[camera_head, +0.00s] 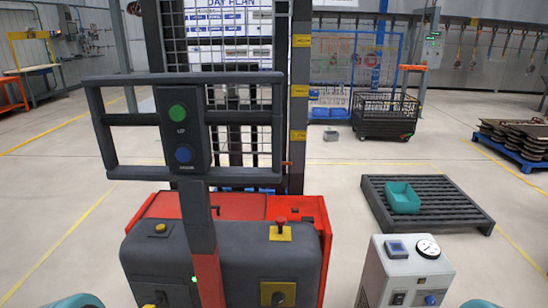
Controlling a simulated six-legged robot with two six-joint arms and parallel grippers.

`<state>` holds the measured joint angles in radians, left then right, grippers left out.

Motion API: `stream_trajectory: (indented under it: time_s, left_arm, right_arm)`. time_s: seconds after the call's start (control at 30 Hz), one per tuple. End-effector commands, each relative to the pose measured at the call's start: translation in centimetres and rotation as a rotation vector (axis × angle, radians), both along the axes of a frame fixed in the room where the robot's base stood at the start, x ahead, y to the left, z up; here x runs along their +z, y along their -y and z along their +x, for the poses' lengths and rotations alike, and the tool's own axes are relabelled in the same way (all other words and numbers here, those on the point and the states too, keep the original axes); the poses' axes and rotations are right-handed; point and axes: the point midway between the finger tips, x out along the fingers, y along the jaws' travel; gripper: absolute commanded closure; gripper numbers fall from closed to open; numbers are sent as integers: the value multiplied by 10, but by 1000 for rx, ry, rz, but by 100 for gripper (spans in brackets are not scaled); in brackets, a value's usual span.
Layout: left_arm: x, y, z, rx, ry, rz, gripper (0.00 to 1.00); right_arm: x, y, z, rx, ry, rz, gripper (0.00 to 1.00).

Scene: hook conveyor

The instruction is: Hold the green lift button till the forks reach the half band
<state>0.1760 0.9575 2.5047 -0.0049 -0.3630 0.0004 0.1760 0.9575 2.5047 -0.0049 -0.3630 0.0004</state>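A lift truck fills the middle, with a red and dark grey body (225,245) facing me. Its control panel on the grey handle frame carries a round green button (178,112) labelled UP and a blue button (183,154) below it. Several yellow bands with small print mark the right mast post, among them an upper one (302,40), a middle one (299,91) and a lower one (298,135); I cannot read them. A small red tab (287,164) sits beside the post below the lower band. The forks are hidden behind the truck.
A grey cabinet with a gauge (405,272) stands at front right. A black wire cart (387,117) stands farther back. A red knob (281,220) tops the truck body. Open floor lies left.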

Motion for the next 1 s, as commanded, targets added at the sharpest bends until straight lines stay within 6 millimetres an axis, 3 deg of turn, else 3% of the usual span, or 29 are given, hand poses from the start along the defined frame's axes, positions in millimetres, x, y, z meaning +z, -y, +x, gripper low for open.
stream_trajectory:
  time_s: [0.17,0.3,1.0]
  left_arm:
    - [0,0,0,0,0,0,57]
    - [0,0,0,0,0,0,100]
    - [0,0,0,0,0,0,100]
  right_arm:
    - [0,0,0,0,0,0,57]
    - [0,0,0,0,0,0,57]
    - [0,0,0,0,0,0,57]
